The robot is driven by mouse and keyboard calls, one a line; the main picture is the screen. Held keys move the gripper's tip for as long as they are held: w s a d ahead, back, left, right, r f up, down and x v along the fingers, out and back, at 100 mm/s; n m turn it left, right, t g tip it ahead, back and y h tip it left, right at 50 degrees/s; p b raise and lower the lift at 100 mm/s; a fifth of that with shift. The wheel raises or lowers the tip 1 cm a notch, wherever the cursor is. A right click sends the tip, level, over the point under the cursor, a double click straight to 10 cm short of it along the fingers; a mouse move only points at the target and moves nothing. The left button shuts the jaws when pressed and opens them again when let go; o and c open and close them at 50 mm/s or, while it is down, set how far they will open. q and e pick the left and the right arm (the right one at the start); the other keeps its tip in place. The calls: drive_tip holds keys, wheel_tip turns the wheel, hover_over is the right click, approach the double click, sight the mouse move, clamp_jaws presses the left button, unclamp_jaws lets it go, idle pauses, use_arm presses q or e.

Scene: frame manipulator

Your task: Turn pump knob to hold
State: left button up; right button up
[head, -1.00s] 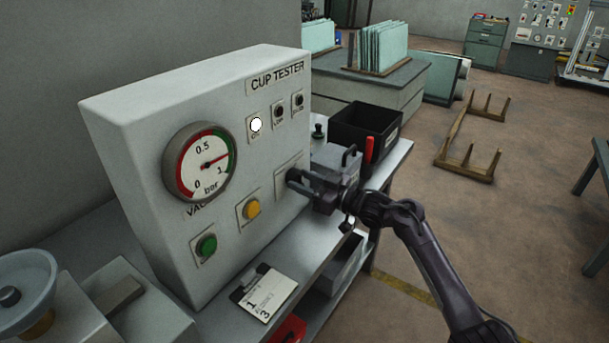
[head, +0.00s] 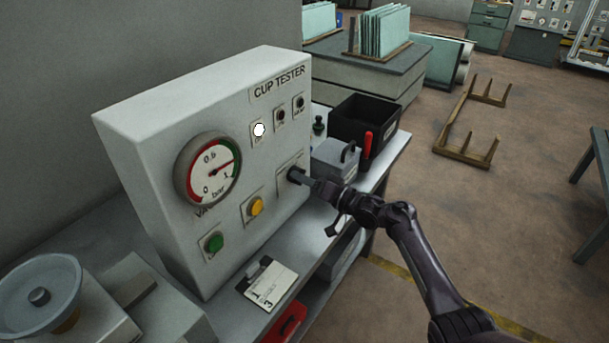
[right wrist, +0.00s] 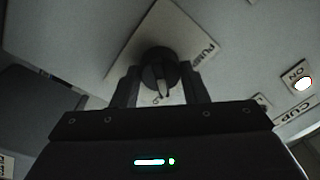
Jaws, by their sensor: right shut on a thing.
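The grey cup tester box (head: 150,150) stands on the bench and carries the pump knob. The knob (right wrist: 157,66) is round and black, on a pale plate (right wrist: 128,47) marked PUMP. My right gripper (head: 294,175) reaches in from the right to this plate, and its jaws hide most of the knob in the head view. In the right wrist view the jaws (right wrist: 160,78) are shut on the knob, one finger on each side. A light pointer mark on the knob faces down in that picture, toward partly hidden letters. My left gripper is out of view.
The tester's front has a gauge (head: 208,170) reading near 1 bar, a green button (head: 214,242), a yellow button (head: 255,207) and a lit white lamp (head: 259,131). A black bin (head: 362,128) and a grey box (head: 335,160) stand right of it. A card (head: 270,287) lies in front.

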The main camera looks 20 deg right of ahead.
drive_tip(key=shift+m, duration=0.7)
drive_tip(key=o, duration=1)
drive_tip(key=shift+s+d, duration=0.1)
drive_tip(key=v, duration=0.7)
drive_tip(key=shift+s+d+b, duration=0.2)
drive_tip(key=shift+s+b, duration=0.05)
drive_tip(key=shift+b, duration=0.15)
drive_tip(key=shift+f, duration=0.1)
